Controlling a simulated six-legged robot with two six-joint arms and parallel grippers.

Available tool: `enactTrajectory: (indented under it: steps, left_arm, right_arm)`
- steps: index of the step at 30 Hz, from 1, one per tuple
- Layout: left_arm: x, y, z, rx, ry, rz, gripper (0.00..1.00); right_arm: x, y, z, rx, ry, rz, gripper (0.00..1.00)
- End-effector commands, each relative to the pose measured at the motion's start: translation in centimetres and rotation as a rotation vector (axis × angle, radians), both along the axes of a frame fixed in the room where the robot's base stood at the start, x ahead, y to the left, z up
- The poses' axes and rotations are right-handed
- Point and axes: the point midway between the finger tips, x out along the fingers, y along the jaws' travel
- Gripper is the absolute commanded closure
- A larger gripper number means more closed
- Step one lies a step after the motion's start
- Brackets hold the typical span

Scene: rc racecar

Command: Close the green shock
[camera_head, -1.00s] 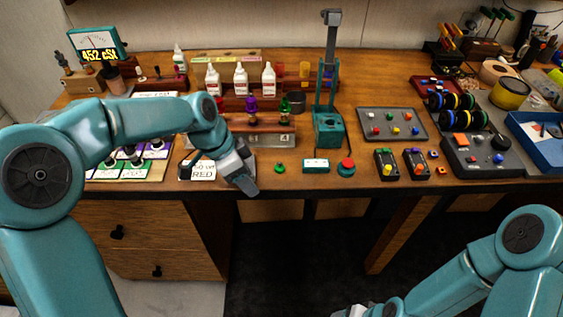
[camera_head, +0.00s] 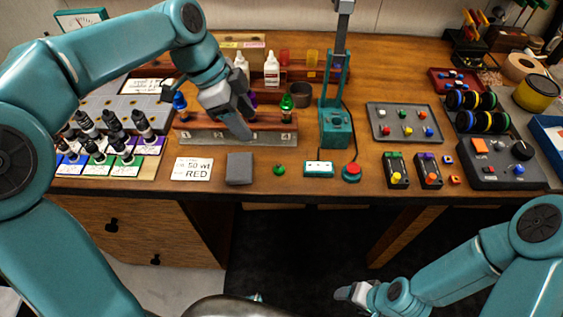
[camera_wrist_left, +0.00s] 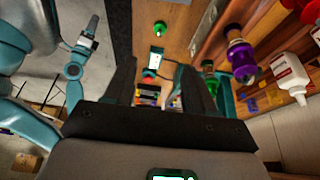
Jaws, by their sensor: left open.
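The green shock (camera_head: 287,108) stands upright in a wooden rack (camera_head: 262,138) near the middle of the table. It also shows in the left wrist view (camera_wrist_left: 209,78), right of my fingers. The purple shock (camera_wrist_left: 240,55) stands beside it, mostly hidden by my gripper in the head view. A small green cap-like piece (camera_head: 279,170) lies on the table in front of the rack. My left gripper (camera_head: 243,128) is open and empty, above the rack and left of the green shock. My right gripper (camera_head: 350,293) is low, in front of the table; its jaws are too small to read.
A blue shock (camera_head: 180,104) stands at the rack's left end. White bottles (camera_head: 272,68) stand behind. A teal press (camera_head: 335,125) rises to the right.

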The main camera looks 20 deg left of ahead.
Motion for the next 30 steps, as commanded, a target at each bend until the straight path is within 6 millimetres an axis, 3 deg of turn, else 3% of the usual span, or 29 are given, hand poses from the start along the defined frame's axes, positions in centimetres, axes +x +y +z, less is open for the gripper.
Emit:
enactTrajectory:
  steps: [10, 22, 30]
  left_arm:
    - [-0.3, -0.3, -0.6, 0.000, 0.002, 0.000, 0.45]
    - [0.8, -3.3, -8.1, 0.000, 0.006, -0.002, 0.45]
    - [1.3, -4.2, -10.3, 0.000, 0.000, 0.000, 0.45]
  right_arm:
    - [0.0, 0.0, 0.0, 0.000, 0.000, 0.000, 0.32]
    - [0.0, 0.0, 0.0, 0.000, 0.000, 0.000, 0.32]
    - [0.0, 0.0, 0.1, 0.000, 0.000, 0.000, 0.32]
